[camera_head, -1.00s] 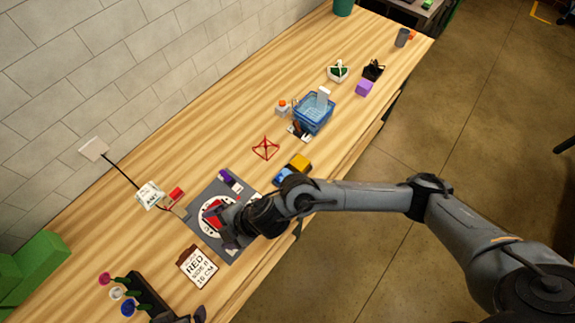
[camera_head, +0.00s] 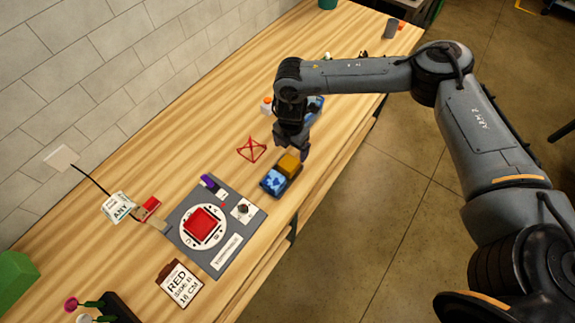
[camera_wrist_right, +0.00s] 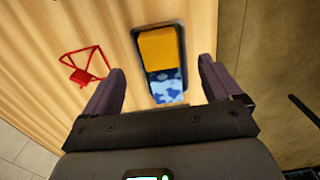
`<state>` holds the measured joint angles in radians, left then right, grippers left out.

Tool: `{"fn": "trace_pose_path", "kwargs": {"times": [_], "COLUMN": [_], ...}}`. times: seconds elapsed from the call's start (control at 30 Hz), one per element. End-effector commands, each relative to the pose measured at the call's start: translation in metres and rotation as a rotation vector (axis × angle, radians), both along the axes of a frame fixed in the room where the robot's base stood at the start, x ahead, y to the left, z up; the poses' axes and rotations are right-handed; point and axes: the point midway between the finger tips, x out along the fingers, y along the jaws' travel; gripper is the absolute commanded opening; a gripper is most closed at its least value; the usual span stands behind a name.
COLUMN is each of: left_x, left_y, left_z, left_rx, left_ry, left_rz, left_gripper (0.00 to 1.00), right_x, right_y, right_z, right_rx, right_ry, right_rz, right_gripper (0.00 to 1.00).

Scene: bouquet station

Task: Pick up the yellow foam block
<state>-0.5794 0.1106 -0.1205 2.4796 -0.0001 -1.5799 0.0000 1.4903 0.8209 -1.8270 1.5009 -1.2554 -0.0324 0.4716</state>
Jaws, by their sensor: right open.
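The yellow foam block (camera_head: 289,163) sits in a dark shallow tray (camera_wrist_right: 149,92) at the right side of the table, beside a blue patterned block (camera_head: 273,181). The right wrist view shows the yellow block (camera_wrist_right: 159,49) beyond the blue patterned block (camera_wrist_right: 167,88). My right gripper (camera_wrist_right: 161,68) is open and empty. In that view its two fingers stand to either side of the tray, apart from the block. In the head view my right gripper (camera_head: 292,143) is just behind and above the yellow block. My left gripper is out of view.
A red wire stand (camera_head: 251,150) is left of the tray. A grey board (camera_head: 226,238) with a red block (camera_head: 203,222) lies nearer, with a RED sign (camera_head: 180,284) in front. A blue basket (camera_head: 316,103) is partly hidden behind my right arm. The table's edge is close on the right.

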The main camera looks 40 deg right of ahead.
Motion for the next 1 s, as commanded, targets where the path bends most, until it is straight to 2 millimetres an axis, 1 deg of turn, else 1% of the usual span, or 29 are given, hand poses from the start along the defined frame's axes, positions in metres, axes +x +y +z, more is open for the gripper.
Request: {"fn": "trace_pose_path", "kwargs": {"times": [0.1, 0.2, 0.47, 0.63, 0.8, 1.0], "left_x": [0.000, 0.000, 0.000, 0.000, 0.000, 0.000], "left_y": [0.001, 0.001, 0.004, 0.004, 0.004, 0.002], "left_z": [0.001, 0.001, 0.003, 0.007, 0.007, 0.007], "left_rx": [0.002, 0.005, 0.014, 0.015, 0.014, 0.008], "left_ry": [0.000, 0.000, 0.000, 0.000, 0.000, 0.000], "left_rz": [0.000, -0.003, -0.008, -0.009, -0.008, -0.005], "left_gripper": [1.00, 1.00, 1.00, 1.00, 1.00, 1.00], "right_x": [0.000, 0.000, 0.000, -0.001, 0.000, 0.000], "right_y": [0.001, 0.001, 0.003, 0.008, 0.008, 0.008], "right_z": [-0.017, -0.028, -0.041, -0.062, -0.081, -0.087], "right_rx": [-0.001, 0.000, 0.000, 0.000, 0.000, 0.000], "right_ry": [0.001, 0.001, -0.001, 0.000, -0.001, -0.002], "right_rz": [0.002, 0.003, 0.004, 0.005, 0.003, 0.003], "right_gripper": [0.92, 0.92, 0.92, 0.92, 0.92, 0.92]}}
